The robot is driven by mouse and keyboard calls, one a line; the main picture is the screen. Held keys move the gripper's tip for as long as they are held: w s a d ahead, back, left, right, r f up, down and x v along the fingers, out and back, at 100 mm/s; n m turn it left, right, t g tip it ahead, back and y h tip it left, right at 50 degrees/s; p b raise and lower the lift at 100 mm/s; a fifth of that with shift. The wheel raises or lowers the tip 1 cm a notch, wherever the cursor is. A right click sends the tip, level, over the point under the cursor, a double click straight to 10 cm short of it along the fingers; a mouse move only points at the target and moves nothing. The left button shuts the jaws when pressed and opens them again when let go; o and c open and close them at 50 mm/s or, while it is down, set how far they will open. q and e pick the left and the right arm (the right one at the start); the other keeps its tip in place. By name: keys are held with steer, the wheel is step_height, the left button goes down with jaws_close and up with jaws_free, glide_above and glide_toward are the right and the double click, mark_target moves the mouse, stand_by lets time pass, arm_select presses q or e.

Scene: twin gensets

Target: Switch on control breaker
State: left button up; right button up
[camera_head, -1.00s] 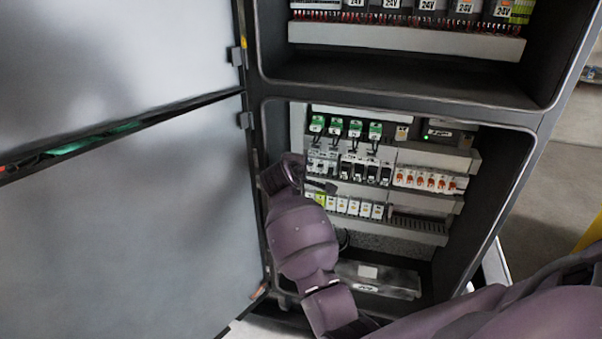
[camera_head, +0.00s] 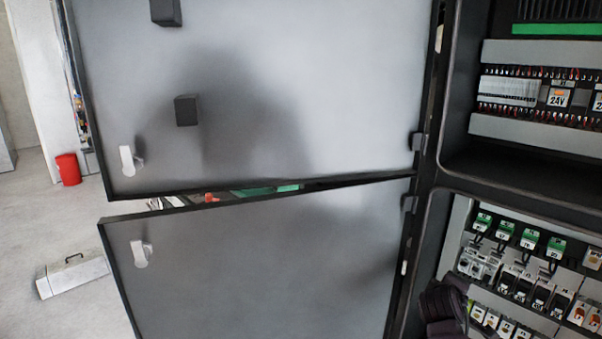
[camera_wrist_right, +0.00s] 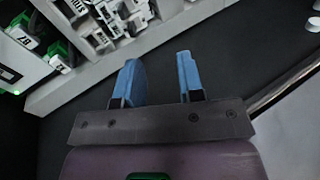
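The open lower cabinet compartment holds a row of white breakers with dark fronts (camera_head: 530,288) at the right of the head view. I cannot tell which device is the control breaker. White devices with switches also show in the right wrist view (camera_wrist_right: 112,22). My right gripper (camera_wrist_right: 158,75) is open and empty, its two blue fingers apart in front of a dark panel, with the devices farther off at the upper left. In the head view, part of my right arm (camera_head: 443,305) shows at the bottom, in front of the compartment's left side; its fingers are not distinguishable. My left gripper is not in view.
Green-topped relays (camera_head: 529,238) sit above the breakers. The upper cabinet door (camera_head: 270,90) and lower door (camera_head: 250,265) stand open to the left, each with a white handle. A red bin (camera_head: 68,169) and a grey toolbox (camera_head: 72,277) are on the floor at far left.

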steer(key=s+a+f+m+t+y+b, duration=0.1)
steer(key=s+a+f+y, duration=0.1)
steer(key=s+f, duration=0.55)
steer(key=s+a+f+m+t+y, duration=0.1)
steer(key=s+a+f+y, duration=0.15)
steer(key=s+f, duration=0.5)
steer(key=s+a+f+m+y, duration=0.2)
steer(key=s, duration=0.6)
steer(key=s+a+f+m+y+b, duration=0.1)
steer(key=s+a+f+m+y, duration=0.1)
steer(key=s, duration=0.6)
steer(key=shift+a+f+m, duration=0.4)
steer(key=shift+a+f, duration=0.2)
steer(key=shift+a, duration=0.25)
